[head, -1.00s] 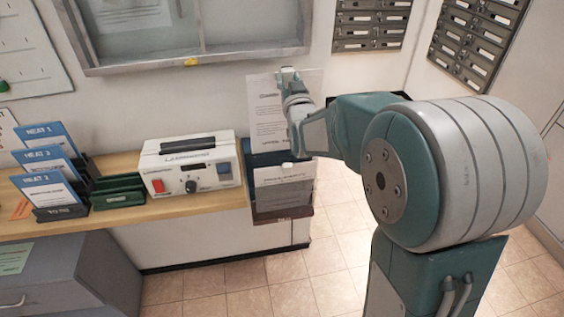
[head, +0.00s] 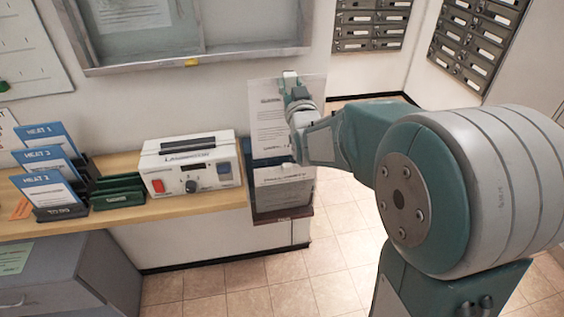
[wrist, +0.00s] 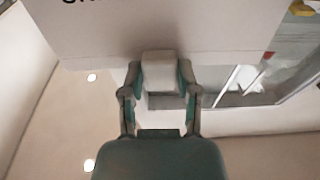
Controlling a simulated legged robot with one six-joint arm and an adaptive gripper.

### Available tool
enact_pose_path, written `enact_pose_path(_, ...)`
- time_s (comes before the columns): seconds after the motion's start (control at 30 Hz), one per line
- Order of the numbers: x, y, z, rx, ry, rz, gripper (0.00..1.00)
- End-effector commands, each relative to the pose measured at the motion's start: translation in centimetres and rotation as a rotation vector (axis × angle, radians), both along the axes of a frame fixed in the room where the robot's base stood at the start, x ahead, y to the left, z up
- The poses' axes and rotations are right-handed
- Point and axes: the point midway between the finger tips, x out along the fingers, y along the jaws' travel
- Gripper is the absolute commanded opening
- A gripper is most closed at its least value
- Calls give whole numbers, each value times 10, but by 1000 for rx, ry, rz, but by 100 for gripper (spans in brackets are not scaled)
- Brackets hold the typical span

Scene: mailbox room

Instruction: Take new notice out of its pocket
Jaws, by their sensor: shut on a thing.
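The new notice (head: 266,105), a white printed sheet, stands upright at the wall rack right of the wooden counter. My gripper (head: 290,78) is shut on its upper edge; the wrist view shows the pads (wrist: 160,72) closed on the white sheet (wrist: 90,28), with part of a dark heading at its top. The sheet's lower end is at the rack's dark blue upper pocket (head: 267,156); I cannot tell whether it is still inside. My arm hides part of its right side. Another sheet (head: 283,192) sits in the lower pocket.
A white device (head: 190,165) with red and blue switches stands on the counter (head: 165,208) left of the rack. Blue HEAT cards (head: 47,190) stand further left. A framed wall case (head: 200,60) hangs above. Floor to the rack's right is open.

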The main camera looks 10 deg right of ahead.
Motion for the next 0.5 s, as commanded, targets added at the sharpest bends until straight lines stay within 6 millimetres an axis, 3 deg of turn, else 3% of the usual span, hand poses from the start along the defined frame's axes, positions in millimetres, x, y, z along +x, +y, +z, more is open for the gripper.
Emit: enact_pose_path(0.5, -29, 0, 1, 0, -2, 0, 0)
